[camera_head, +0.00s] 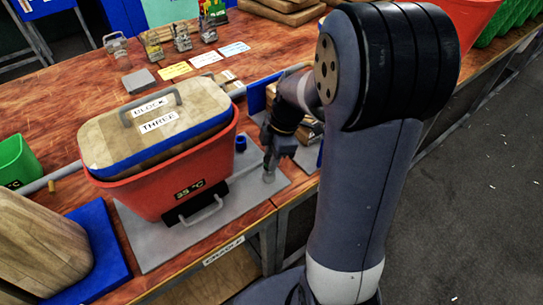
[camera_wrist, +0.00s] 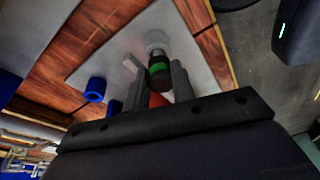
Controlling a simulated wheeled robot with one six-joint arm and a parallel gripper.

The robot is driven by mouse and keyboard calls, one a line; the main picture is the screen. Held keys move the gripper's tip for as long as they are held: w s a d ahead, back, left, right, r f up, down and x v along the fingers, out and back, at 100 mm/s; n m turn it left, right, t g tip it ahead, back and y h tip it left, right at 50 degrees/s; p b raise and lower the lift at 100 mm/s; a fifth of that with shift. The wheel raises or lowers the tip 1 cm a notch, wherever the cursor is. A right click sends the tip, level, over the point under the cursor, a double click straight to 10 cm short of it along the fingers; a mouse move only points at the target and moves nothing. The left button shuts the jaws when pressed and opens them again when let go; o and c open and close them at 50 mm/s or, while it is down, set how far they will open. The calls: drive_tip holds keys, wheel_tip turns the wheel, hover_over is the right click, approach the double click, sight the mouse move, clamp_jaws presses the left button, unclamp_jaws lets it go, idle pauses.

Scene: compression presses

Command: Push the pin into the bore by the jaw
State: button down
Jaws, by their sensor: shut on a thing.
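My gripper (camera_wrist: 160,80) points down at the grey base plate (camera_wrist: 113,30), its fingers on either side of a dark pin with a green band (camera_wrist: 158,70). The pin stands in line with a pale metal cylinder (camera_wrist: 155,42) on the plate, probably the boss with the bore. How deep the pin sits is not clear. In the head view my gripper (camera_head: 275,146) is over the plate's right corner, above the small metal boss (camera_head: 268,175). The press jaw cannot be told for certain. The red tub (camera_head: 160,195), marked 35 °C, stands left of my gripper.
A lidded block labelled BLOCK THREE (camera_head: 150,125) sits in the tub. A black bracket with a grey handle (camera_head: 205,214) is at its front. A blue bin (camera_head: 258,95) with wooden pieces is behind right.

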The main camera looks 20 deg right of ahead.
drive_tip(key=shift+f+b, duration=0.35)
drive_tip(key=shift+f, duration=0.15)
drive_tip(key=c, duration=1.1)
unclamp_jaws()
drive_tip(key=shift+r, duration=0.1)
drive_tip(key=shift+w+d+r, duration=0.15)
drive_tip(key=shift+r, duration=0.35)
drive_tip(key=v, duration=0.9)
drive_tip(key=shift+s+d+r, duration=0.15)
drive_tip(key=shift+s+r, duration=0.2)
drive_tip(key=shift+s, duration=0.05)
